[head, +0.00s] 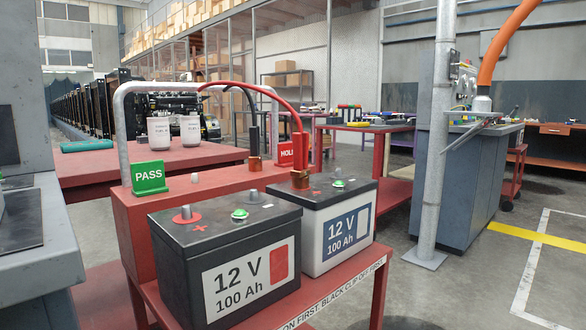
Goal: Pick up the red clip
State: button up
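The red clip (299,147) stands upright at the back left of the right-hand battery (346,226), which has a white case and a black lid. Its copper jaws are at the lid by the plus mark, where they hide any post, so I cannot tell whether they grip one. A red cable (262,91) arches from it to the left. A black clip (253,146) with copper jaws stands behind and left of it, near the red box (205,192). My gripper is not in view.
A black battery (228,262) stands at front left on the red bench. A grey pipe hoop (119,131), a green PASS sign (148,177) and a red HOLD sign (285,155) stand behind. A grey post (435,150) rises right. Floor at front right is clear.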

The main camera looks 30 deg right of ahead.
aim_at(300, 173)
jog(key=k, duration=1)
